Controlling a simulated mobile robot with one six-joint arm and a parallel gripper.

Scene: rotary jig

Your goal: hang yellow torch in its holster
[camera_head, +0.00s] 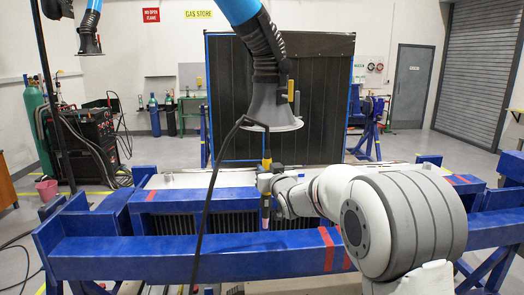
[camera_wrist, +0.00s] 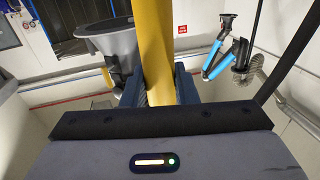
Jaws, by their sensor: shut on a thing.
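The yellow torch (camera_head: 267,160) is upright in the middle of the head view, in front of the blue jig, with its lower end pointing down. In the wrist view its yellow body (camera_wrist: 154,45) rises between the two dark blue fingers. My gripper (camera_head: 266,182) is shut on the torch; it also shows in the wrist view (camera_wrist: 157,82). A black cable (camera_head: 212,190) loops from near the torch's top down to the left. I cannot make out the holster in either view.
A grey extraction hood (camera_head: 272,108) on a blue duct hangs just above the torch. The blue jig beams (camera_head: 100,258) with red bands cross the front. A dark screen (camera_head: 325,85) stands behind. A welding machine (camera_head: 90,135) and green cylinder (camera_head: 36,125) are at left.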

